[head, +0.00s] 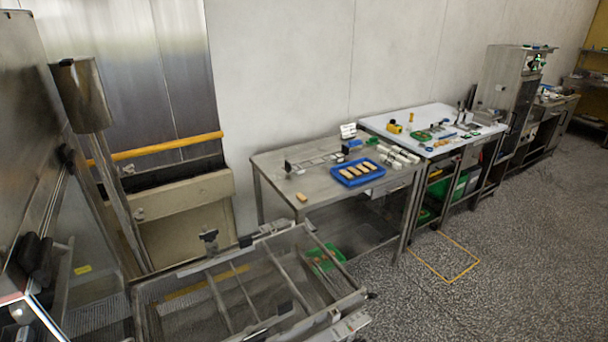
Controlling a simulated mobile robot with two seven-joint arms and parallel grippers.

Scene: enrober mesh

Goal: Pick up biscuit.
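Several oblong beige pieces that look like biscuits (357,170) lie side by side in a blue tray (378,177) on a steel table. One more beige piece, likely a single biscuit (301,197), lies alone near the front left edge of the same table, outside the tray. It is small in the picture, so its details cannot be told. I cannot make out either of my grippers in the head view. No biscuit is seen in a gripper.
The steel table (325,190) also carries small fittings and white blocks (400,156). A white-topped table (439,116) with tools stands behind it. A steel frame with bars (230,300) fills the near floor, with a green bin (325,257) beyond it. Speckled floor (510,240) at right is clear.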

